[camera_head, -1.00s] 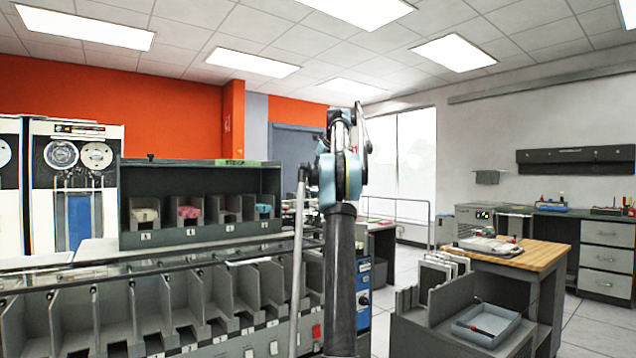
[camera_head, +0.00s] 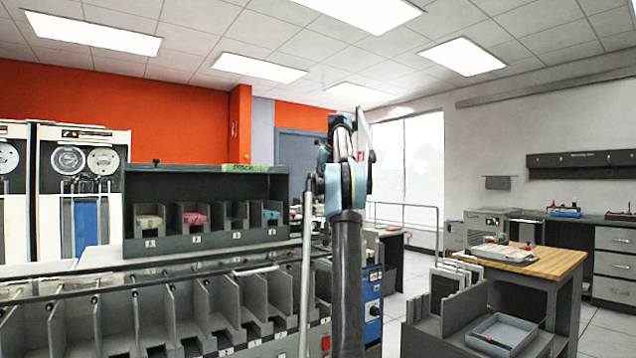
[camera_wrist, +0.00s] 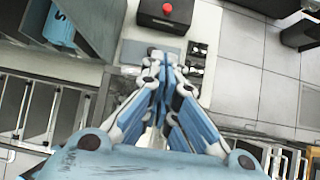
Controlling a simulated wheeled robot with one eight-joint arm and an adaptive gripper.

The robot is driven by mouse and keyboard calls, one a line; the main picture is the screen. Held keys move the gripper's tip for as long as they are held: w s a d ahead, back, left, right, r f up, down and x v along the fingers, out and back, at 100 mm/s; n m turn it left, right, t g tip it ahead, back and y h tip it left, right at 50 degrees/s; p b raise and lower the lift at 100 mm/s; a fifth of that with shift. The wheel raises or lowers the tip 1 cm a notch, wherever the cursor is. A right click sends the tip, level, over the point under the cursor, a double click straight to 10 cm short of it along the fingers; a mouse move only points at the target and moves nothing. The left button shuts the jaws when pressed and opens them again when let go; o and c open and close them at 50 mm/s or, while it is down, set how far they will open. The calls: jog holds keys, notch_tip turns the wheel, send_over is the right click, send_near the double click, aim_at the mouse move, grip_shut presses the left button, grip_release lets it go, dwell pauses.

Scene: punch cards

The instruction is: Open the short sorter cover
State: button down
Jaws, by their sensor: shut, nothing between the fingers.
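The grey sorter (camera_head: 90,315) runs along the lower left of the head view with a row of slanted pockets. A clear cover strip with a dark rail (camera_head: 120,273) lies along its top, and a short pale handle (camera_head: 256,270) sits on it. I cannot tell where the short cover begins and ends. My arm stands upright at the sorter's right end, and its fingers are hidden in the head view. In the wrist view my gripper (camera_wrist: 167,62) is shut and empty, above a grey panel with small black knobs (camera_wrist: 196,58). I cannot tell whether it touches anything.
A dark rack (camera_head: 205,240) with several card bins stands behind the sorter. A dark box with a red button (camera_wrist: 167,10) lies beyond my fingertips. A wood-topped table (camera_head: 520,257) and a card rack with a grey tray (camera_head: 502,333) stand at right. Floor shows between them and the sorter.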

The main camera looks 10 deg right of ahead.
jog(key=shift+r, duration=0.1)
jog(key=v, duration=0.7)
jog(key=s+a+f+n+g, duration=0.1)
jog(key=s+a+f+n, duration=0.4)
jog(key=s, duration=0.4)
jog(key=s+a+f+n+g+h, duration=0.1)
jog(key=s+a+f+n, duration=0.3)
jog(key=s+f+n, duration=0.4)
jog(key=s+a+f+n+g, duration=0.1)
jog(key=s+a+f+n, duration=0.25)
jog(key=s, duration=0.65)
jog(key=s+a+f+n+g+h, duration=0.1)
jog(key=s+f+n, duration=0.6)
jog(key=s+f, duration=1)
jog(key=s+a+f+n+g+h, duration=0.1)
jog(key=s+f+n, duration=0.7)
jog(key=s+f, duration=0.9)
notch_tip(320, 180, down, 7)
jog(key=shift+s+a+f, duration=0.15)
jog(key=shift+s+a, duration=0.05)
jog(key=shift+a, duration=0.3)
jog(key=c, duration=2.1)
grip_release()
jog(key=shift+f, duration=0.15)
jog(key=shift+c, duration=0.2)
jog(key=o, duration=0.5)
jog(key=shift+o, duration=0.2)
jog(key=shift+s, duration=0.1)
